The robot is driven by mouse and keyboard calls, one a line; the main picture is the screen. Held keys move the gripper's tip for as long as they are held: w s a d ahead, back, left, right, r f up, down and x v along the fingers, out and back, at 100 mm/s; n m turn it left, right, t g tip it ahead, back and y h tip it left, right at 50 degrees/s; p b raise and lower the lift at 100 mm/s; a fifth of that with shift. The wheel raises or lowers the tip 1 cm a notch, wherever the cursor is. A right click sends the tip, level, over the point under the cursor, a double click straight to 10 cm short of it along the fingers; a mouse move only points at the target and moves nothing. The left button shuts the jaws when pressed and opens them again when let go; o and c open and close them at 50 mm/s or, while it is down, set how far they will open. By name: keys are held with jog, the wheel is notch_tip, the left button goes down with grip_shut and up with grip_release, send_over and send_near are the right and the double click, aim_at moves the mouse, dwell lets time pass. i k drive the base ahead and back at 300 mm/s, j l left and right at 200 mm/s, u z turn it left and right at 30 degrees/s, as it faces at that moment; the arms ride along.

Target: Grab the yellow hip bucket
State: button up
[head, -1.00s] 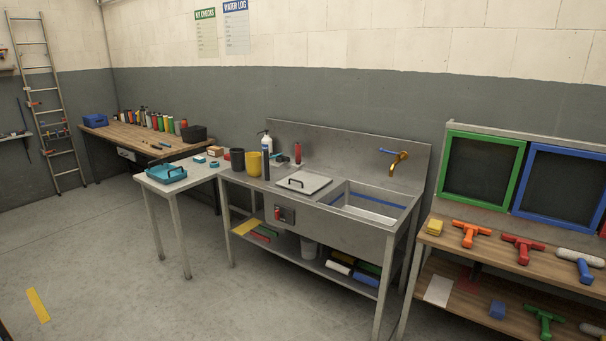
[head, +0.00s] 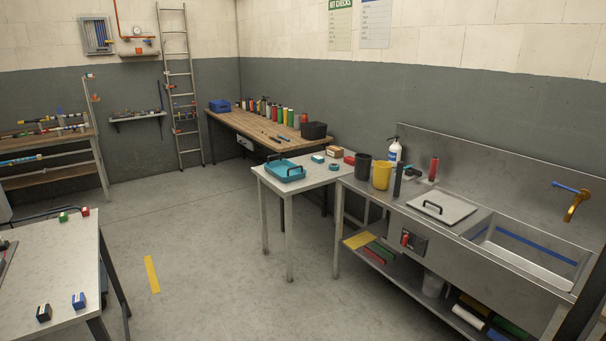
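The yellow hip bucket (head: 382,175) appears to be the yellow open-topped container standing upright on the left part of the steel sink bench (head: 370,196). A black container (head: 363,167) stands just left of it and a dark upright cylinder (head: 398,180) just right of it. A white bottle (head: 394,153) with a blue label is behind it. My gripper is not in view.
A white table (head: 312,178) with a teal tray (head: 285,170) adjoins the bench on the left. A lidded section (head: 440,207) and basin lie to the right. Another table (head: 45,265) is at front left. Open floor (head: 200,240) lies between.

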aim_at(383, 169)
jog(key=i+j+u, duration=0.1)
jog(key=i+u, duration=0.3)
jog(key=i, duration=1.6)
jog(key=i+j+z, duration=0.1)
jog(key=i+z, duration=0.35)
jog(key=i, duration=0.15)
jog(key=i+j+z, duration=0.3)
jog(key=i+z, duration=0.2)
jog(key=i+j+z, duration=0.75)
jog(key=i+j, duration=0.35)
jog(key=i, duration=0.1)
